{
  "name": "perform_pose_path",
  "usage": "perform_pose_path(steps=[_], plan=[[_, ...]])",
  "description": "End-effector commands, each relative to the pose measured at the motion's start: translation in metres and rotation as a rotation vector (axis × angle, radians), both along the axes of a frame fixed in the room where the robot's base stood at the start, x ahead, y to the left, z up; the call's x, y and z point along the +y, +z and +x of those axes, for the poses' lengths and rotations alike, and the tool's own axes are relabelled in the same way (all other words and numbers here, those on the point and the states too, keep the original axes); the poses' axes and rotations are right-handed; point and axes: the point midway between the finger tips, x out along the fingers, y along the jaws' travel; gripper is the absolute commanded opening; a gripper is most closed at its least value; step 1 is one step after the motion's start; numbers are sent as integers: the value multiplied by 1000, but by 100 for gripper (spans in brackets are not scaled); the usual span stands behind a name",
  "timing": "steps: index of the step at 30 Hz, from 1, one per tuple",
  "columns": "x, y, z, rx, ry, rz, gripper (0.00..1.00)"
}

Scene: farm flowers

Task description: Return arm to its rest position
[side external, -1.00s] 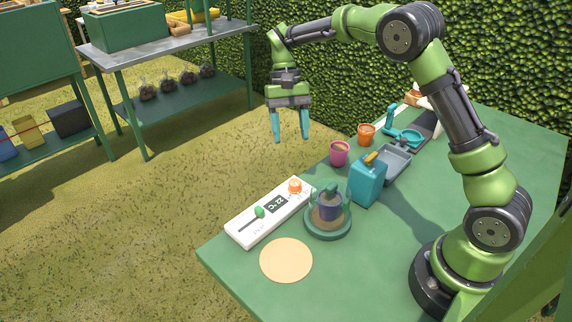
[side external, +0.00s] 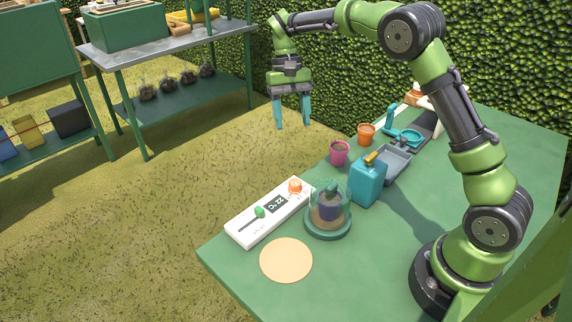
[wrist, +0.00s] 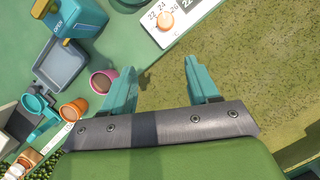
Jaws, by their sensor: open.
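My gripper (side external: 292,112) hangs high in the air beyond the far left edge of the green table (side external: 372,285), pointing down. Its two teal fingers are spread apart with nothing between them. In the wrist view my gripper (wrist: 163,82) also shows open and empty, with the table edge and grass below it. My arm reaches from the right side of the table up and over to the left.
On the table are a white temperature panel (side external: 268,212), a glass-covered pot (side external: 328,210), a tan disc (side external: 286,260), a teal container (side external: 368,182), a grey tray (side external: 394,165), a pink pot (side external: 339,153) and an orange pot (side external: 366,134). A hedge (side external: 330,75) stands behind.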

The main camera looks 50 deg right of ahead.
Motion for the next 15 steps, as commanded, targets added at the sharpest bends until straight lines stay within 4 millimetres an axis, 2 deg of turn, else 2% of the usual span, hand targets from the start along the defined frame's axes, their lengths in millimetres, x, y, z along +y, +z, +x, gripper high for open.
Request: perform_pose_path(steps=[8, 15], plan=[[10, 30, -51, -245, 60, -7, 60], [31, 57, -116, -512, 84, -6, 60]])
